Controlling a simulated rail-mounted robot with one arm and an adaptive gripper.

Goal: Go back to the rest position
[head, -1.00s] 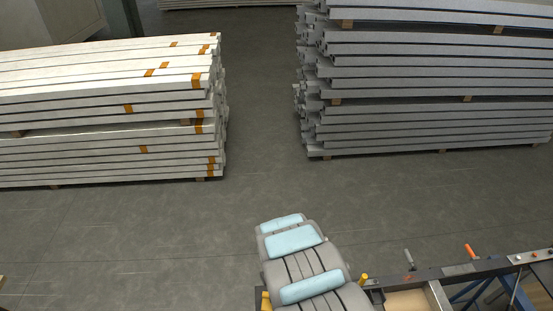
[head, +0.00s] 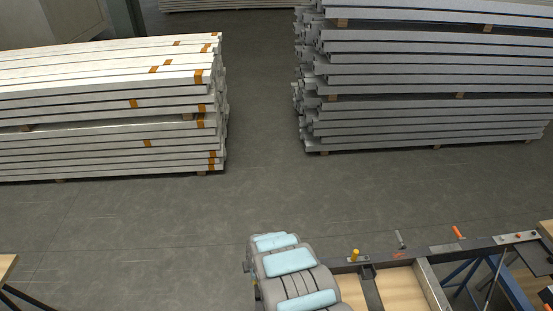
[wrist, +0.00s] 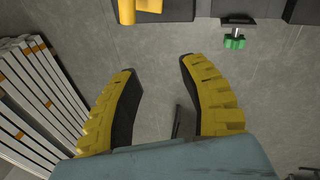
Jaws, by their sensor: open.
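My gripper (wrist: 158,76) shows in the wrist view with two yellow fingers that have dark inner pads. The fingers are spread apart and nothing is between them but grey floor. In the head view my grey arm with light blue pads stands at the bottom middle, and the gripper itself is out of that view.
A frame (head: 420,254) with wooden boards and a blue stand is at the lower right. A yellow part (wrist: 126,10) and a green part (wrist: 235,42) lie at the wrist view's top. White beams (head: 100,110) and grey beams (head: 430,85) are stacked behind. The floor between is clear.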

